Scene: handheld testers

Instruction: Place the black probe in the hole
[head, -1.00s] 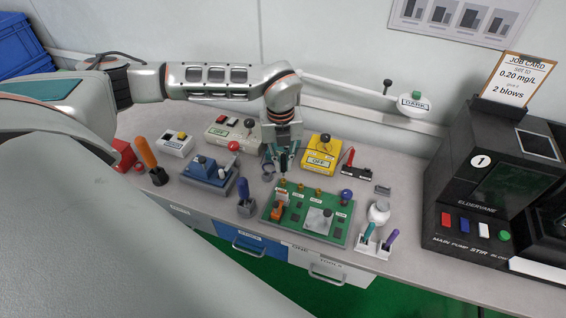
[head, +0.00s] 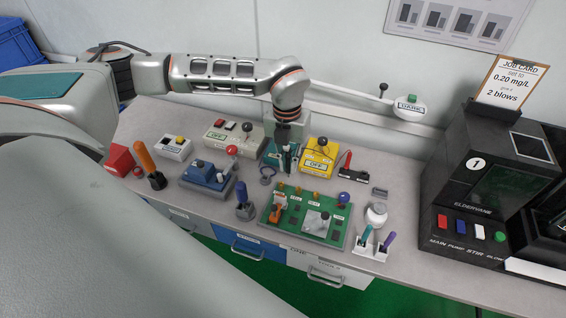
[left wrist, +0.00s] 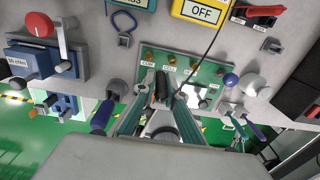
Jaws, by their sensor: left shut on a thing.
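My left gripper (head: 285,160) is behind the back edge of the green board (head: 288,228), above the table. It is shut on the black probe, a dark handle (left wrist: 162,88) between the fingers in the left wrist view. A thin black cord runs from it towards the yellow tester (head: 319,155), whose display reads OFF. Several brass posts (head: 298,190) with white labels stand along the board's back edge. The probe's tip is hard to make out, and I cannot tell which opening is the hole. My right gripper is not in view.
A red probe (head: 347,161) stands in a dark holder right of the yellow tester. A blue tester (head: 207,176) and a blue-handled tool (head: 242,197) are left of the board. A white stand with pens (head: 370,250) is at its right. A black machine (head: 500,150) fills the right.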

